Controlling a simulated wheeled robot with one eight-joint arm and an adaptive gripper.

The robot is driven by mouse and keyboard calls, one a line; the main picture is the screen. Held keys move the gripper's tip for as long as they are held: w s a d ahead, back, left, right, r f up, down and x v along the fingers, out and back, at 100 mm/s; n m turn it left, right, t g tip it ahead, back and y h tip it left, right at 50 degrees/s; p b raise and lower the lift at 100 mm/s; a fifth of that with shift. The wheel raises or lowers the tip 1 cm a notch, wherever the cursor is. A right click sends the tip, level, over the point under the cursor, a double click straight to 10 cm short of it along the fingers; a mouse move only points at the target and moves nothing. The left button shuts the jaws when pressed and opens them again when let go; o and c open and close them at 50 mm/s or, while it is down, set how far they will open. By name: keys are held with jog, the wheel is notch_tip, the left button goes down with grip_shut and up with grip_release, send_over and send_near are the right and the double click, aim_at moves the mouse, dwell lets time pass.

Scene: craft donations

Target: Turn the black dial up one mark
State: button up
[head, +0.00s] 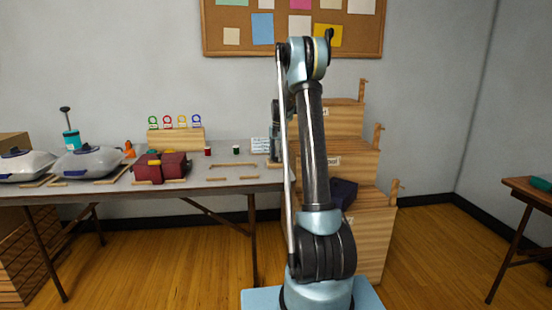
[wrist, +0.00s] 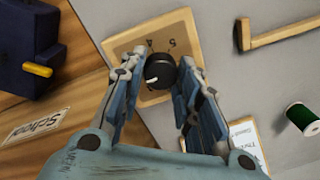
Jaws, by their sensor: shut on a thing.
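In the wrist view, the black dial (wrist: 158,70) sits on a square wooden plate (wrist: 181,30) with numbers around it, of which a 5 and a 4 show. A white pointer mark on the dial points to the left and slightly down. My gripper (wrist: 161,72) has its two blue-grey fingers on either side of the dial, shut on it. Part of the plate is hidden under the fingers. In the head view, my arm stands in front of the table's right end and hides the dial and most of my gripper.
In the wrist view, a wooden corner strip (wrist: 285,30) and a green thread spool (wrist: 302,116) lie to the right. A dark blue object (wrist: 25,50) with a yellow tab stands at upper left. In the head view, stepped wooden bins (head: 370,225) stand right of the table (head: 225,185).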

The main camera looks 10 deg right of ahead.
jog(key=shift+a, duration=0.1)
jog(key=o, duration=1.1)
jog(key=r, duration=1.1)
jog(key=shift+s+d+r, duration=0.15)
jog(key=shift+d+r, duration=0.2)
jog(key=shift+r, duration=0.05)
